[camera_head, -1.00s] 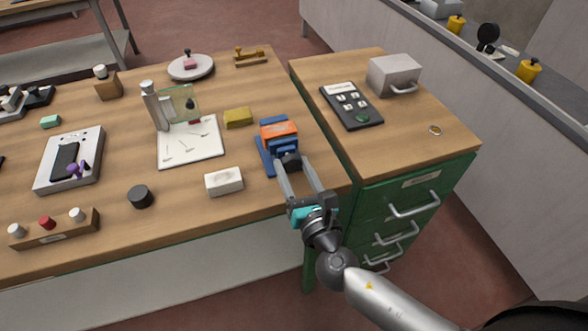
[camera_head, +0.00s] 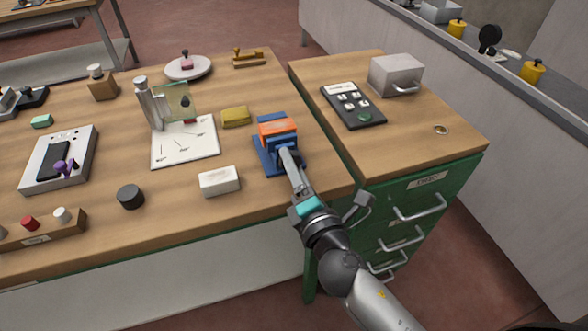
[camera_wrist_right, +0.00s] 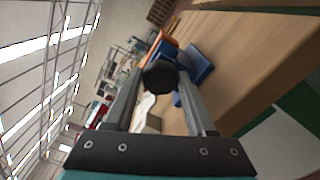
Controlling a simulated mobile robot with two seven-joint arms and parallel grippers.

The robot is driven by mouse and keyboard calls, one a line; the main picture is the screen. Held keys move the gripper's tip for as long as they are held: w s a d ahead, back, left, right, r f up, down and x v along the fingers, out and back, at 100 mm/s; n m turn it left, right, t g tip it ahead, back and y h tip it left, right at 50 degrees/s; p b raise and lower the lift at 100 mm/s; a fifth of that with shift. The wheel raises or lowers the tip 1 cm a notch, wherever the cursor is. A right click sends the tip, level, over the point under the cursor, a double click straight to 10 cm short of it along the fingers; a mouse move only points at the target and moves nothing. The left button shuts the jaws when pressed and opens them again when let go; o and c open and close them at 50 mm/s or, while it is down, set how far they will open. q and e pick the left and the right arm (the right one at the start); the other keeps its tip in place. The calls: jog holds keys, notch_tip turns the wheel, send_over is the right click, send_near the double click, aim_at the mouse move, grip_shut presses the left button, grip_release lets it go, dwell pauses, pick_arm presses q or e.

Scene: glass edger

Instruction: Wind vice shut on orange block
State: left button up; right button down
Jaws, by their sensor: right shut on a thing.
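The blue vice (camera_head: 266,155) stands near the right front corner of the wooden bench, and it also shows in the right wrist view (camera_wrist_right: 197,66). The orange block (camera_head: 277,127) sits in the top of the vice, between its blue jaws; whether any gap is left beside it I cannot tell. My right gripper (camera_head: 285,156) reaches in from the front and is shut on the vice's dark knob (camera_wrist_right: 160,77), which shows between the two fingers in the right wrist view. My left gripper is not in view.
A white block (camera_head: 219,181) and a yellow block (camera_head: 236,117) lie left of the vice, near a white sheet (camera_head: 185,150). The green drawer cabinet (camera_head: 425,185) stands to the right, with a black keypad (camera_head: 352,106) on top.

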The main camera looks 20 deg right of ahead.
jog(key=m, duration=0.3)
jog(key=shift+f, duration=0.1)
jog(key=m, duration=0.2)
jog(key=shift+m+b, duration=0.3)
jog(key=m, duration=0.2)
jog(key=shift+m, duration=0.4)
jog(key=m+p, duration=0.1)
jog(key=m, duration=0.1)
jog(key=shift+m, duration=0.4)
jog(key=m+p, duration=0.2)
jog(key=m, duration=0.1)
jog(key=m+p, duration=0.2)
jog(key=m, duration=0.2)
jog(key=shift+p, duration=0.3)
jog(key=m+p, duration=0.2)
jog(key=m, duration=0.1)
jog(key=shift+m+p, duration=0.75)
jog(key=shift+m, duration=0.75)
